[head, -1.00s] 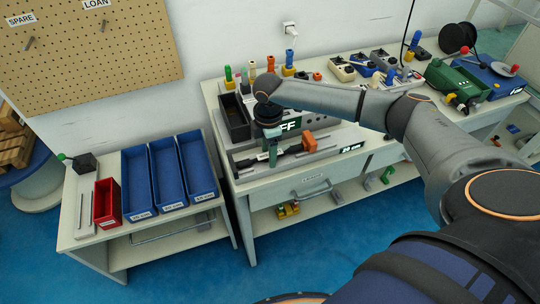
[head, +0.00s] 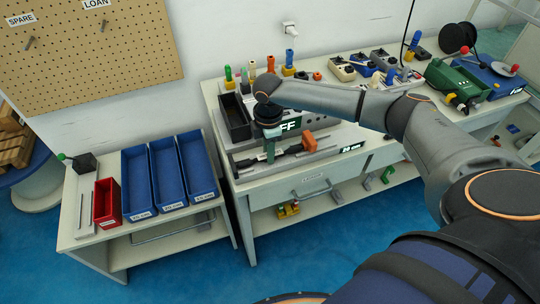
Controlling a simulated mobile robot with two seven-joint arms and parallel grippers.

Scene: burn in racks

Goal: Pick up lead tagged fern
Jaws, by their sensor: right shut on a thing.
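My right arm reaches in from the right over the bench. My right gripper (head: 270,150) points down at the front left of the bench rack (head: 325,137). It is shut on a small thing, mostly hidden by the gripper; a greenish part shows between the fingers. I cannot read a tag on it, so I cannot tell whether it is the lead tagged fern. A dark lead-like piece (head: 290,151) lies along the rack front just right of the gripper, near an orange block (head: 309,141). My left gripper is not in view.
A black bin (head: 236,118) stands left of the rack. Blue trays (head: 168,172) and a red tray (head: 107,203) sit on the lower left table. Colored plugs (head: 289,58) stand along the bench back. A green device (head: 455,83) stands at the right.

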